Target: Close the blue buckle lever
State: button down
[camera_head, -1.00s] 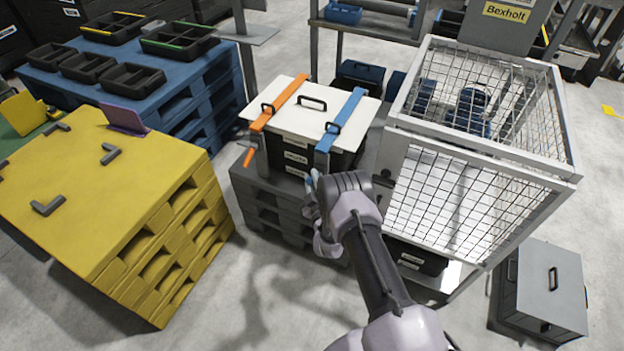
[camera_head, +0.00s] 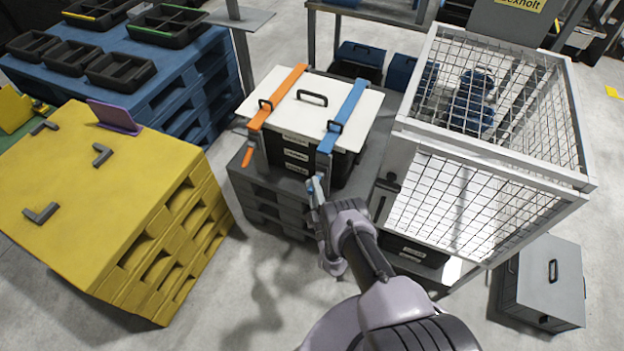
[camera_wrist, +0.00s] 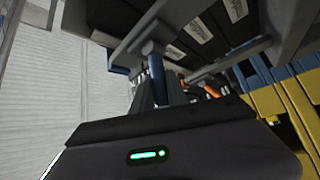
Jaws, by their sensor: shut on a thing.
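A black crate with a white lid (camera_head: 345,107) stands on a grey pallet. A blue strap (camera_head: 353,98) and an orange strap (camera_head: 277,98) run over the lid, each with a grey buckle on the front side. The blue buckle lever (camera_head: 316,184) points out and down from the blue strap's buckle, away from the crate. My gripper (camera_head: 319,192) is at this lever, low in front of the crate. In the wrist view the blue lever (camera_wrist: 157,80) runs from its grey buckle (camera_wrist: 150,46) down between my fingers, which are shut on it; the fingertips are mostly hidden.
A wire mesh cage (camera_head: 490,150) stands close on the right of the crate and my arm. A yellow pallet stack (camera_head: 110,200) is on the left. The orange lever (camera_head: 249,157) hangs at the crate's left. A grey box (camera_head: 545,285) lies on the floor at right.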

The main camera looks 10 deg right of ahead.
jog(key=shift+f+n+t+y+b, duration=0.3)
jog(key=shift+n+y+b, duration=0.05)
jog(key=shift+n+y, duration=0.05)
jog(key=c, duration=1.3)
grip_release()
